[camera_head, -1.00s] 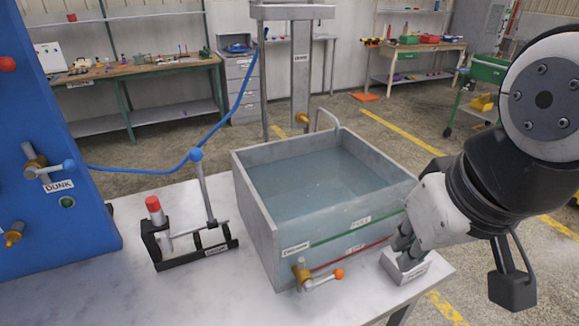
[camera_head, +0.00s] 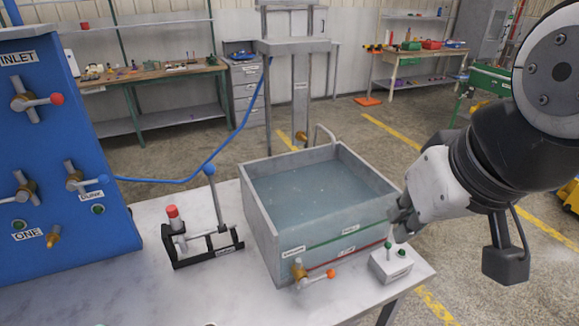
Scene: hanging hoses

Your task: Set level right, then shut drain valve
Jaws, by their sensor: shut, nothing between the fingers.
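The grey tank (camera_head: 262,222) stands on the table with blue-grey water (camera_head: 315,190) in it. A green line (camera_head: 330,239) and a red line (camera_head: 345,262) cross its front wall; I cannot tell exactly where the water stands against them. My gripper (camera_head: 398,225) is shut and empty by the tank's front right corner. It is just above a small grey box (camera_head: 390,268) with a green-tipped toggle and a green button.
A blue panel (camera_head: 60,150) with several lever valves stands at the left. A black stand (camera_head: 205,249) with a red-topped post and a blue-knobbed lever (camera_head: 215,200) is left of the tank. A blue hose (camera_head: 222,130) hangs behind.

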